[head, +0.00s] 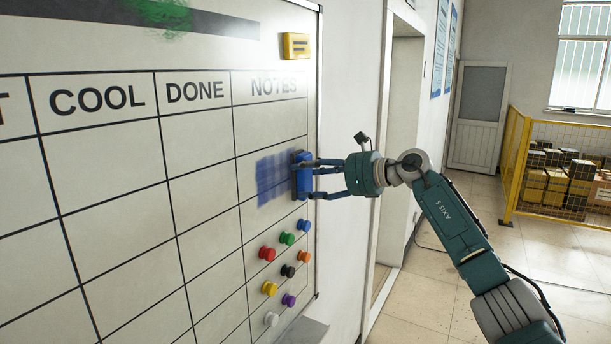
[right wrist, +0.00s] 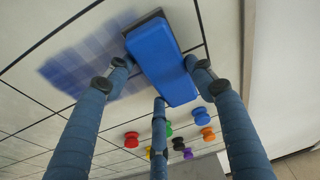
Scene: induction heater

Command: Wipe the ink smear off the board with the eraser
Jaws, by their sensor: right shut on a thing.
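A blue ink smear (head: 272,178), crosshatched, is on the whiteboard (head: 110,195) in the NOTES column. It also shows in the right wrist view (right wrist: 85,68). The blue eraser (head: 300,180), with a dark pad, is at the smear's right edge, pad toward the board. It also shows in the right wrist view (right wrist: 165,65). I cannot tell whether the pad touches the board. My right gripper (head: 312,179) is shut on the eraser, its fingers around the blue body. A green smear (head: 162,12) is at the board's top. My left gripper is not in view.
Several coloured magnets (head: 288,239) sit on the board below the eraser. A yellow object (head: 296,46) is at the board's upper right. The board's edge (head: 317,120) and a doorway lie close to the right. Yellow fencing (head: 512,165) stands farther off.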

